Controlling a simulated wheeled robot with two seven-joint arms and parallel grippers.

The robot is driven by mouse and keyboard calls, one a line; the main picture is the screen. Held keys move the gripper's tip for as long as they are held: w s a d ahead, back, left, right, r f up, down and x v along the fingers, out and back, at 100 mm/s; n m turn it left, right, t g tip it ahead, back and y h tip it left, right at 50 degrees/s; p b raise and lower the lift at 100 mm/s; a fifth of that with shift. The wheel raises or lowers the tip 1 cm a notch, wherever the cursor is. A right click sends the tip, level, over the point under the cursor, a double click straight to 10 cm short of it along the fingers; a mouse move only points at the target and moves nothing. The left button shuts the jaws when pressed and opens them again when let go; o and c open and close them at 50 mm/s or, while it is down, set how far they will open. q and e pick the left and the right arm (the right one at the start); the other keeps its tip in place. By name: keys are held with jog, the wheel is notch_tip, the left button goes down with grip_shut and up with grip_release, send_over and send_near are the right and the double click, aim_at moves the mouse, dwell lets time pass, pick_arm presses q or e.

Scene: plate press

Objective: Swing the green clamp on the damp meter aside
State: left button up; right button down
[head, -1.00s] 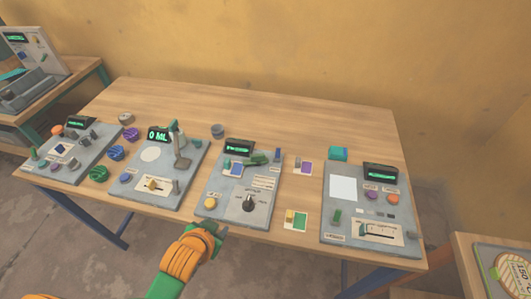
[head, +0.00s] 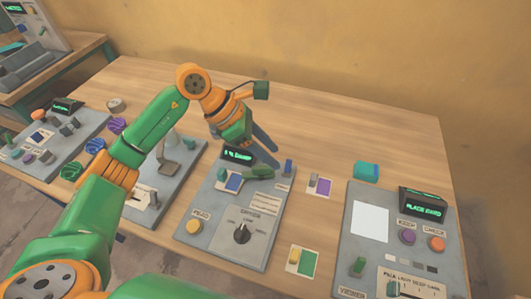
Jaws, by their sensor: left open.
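The damp meter (head: 216,240) is the grey panel in the middle of the table, with a lit green display (head: 238,154) at its back edge. The green clamp (head: 258,174) is a short bar lying across the panel, just right of a blue pad (head: 234,183). A small blue post (head: 288,167) stands to its right. My left gripper (head: 274,156) is open and empty, above the back of the meter, its fingers slanting down to the right. It looks apart from the clamp. My right gripper is out of view.
The meter also carries a yellow button (head: 193,226) and a black dial (head: 242,234). A panel with a white square (head: 370,222) stands to the right. Sample cards (head: 318,187) lie between them. My left arm covers part of the panel on the left.

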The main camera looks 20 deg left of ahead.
aim_at(260, 167)
pick_arm(q)
jog(key=a+y, duration=0.1)
jog(key=a, duration=0.1)
jog(key=a+y, duration=0.1)
jog(key=a+f, duration=0.1)
jog(key=a, duration=0.1)
jog(key=shift+w+a+y, duration=0.35)
jog(key=shift+w+y, duration=0.05)
jog(key=x, duration=0.1)
jog(key=p+x, duration=0.1)
jog(key=x, duration=0.1)
jog(key=s+x, duration=0.1)
jog(key=x, duration=0.1)
jog(key=shift+d+f+p, duration=0.2)
jog(key=shift+d+p, duration=0.15)
jog(key=shift+p, duration=0.05)
jog(key=shift+w+d+f, duration=0.1)
jog(key=shift+w+f, duration=0.15)
jog(key=shift+f, duration=0.25)
jog(key=shift+s, duration=0.1)
grip_shut()
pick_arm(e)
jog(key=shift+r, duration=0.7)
